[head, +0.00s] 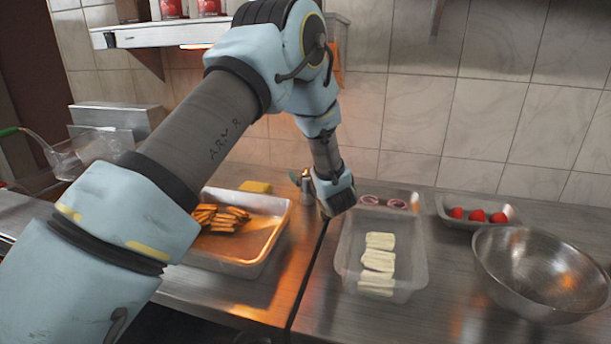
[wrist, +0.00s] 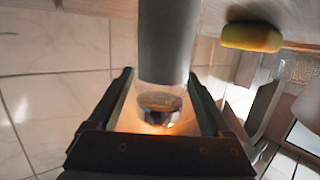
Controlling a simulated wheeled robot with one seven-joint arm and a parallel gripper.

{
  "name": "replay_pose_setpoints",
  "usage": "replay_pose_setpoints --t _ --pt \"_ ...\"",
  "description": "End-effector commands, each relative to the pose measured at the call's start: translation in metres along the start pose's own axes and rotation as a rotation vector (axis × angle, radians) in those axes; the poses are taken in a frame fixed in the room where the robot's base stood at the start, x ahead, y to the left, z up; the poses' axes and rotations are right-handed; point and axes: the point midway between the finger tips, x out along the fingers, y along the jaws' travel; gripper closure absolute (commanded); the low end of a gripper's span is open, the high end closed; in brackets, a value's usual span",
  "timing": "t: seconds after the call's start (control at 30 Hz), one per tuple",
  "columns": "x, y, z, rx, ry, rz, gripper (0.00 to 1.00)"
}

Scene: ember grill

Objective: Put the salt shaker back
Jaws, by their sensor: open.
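The salt shaker (wrist: 166,45) shows in the wrist view as a grey cylinder with a clear section and a shiny metal end. It stands between the two fingers of my gripper (wrist: 158,78), with a visible gap on each side. My gripper is open around it. In the head view the shaker (head: 308,184) is a small grey shape beside my gripper, at the back of the counter near the seam. My gripper partly hides it, and its far end is cut off in the wrist view.
A tray (head: 278,232) of orange strips lies left of my gripper, with a yellow sponge (head: 256,187) behind it. A clear bin (head: 412,270) with pale slices stands at right, then a steel bowl (head: 535,275) and a tomato tray (head: 510,213). A shelf (head: 150,38) with red jars hangs upper left.

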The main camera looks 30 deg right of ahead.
Motion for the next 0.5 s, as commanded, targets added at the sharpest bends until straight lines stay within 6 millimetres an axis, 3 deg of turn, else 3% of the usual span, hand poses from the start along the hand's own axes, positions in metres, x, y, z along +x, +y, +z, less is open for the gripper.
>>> replay_pose_setpoints --t 0.17,0.5 --pt "-0.006 0.001 -0.002 0.0 0.0 0.002 0.17" --pt "-0.06 0.001 -0.001 0.0 0.001 0.003 0.17"
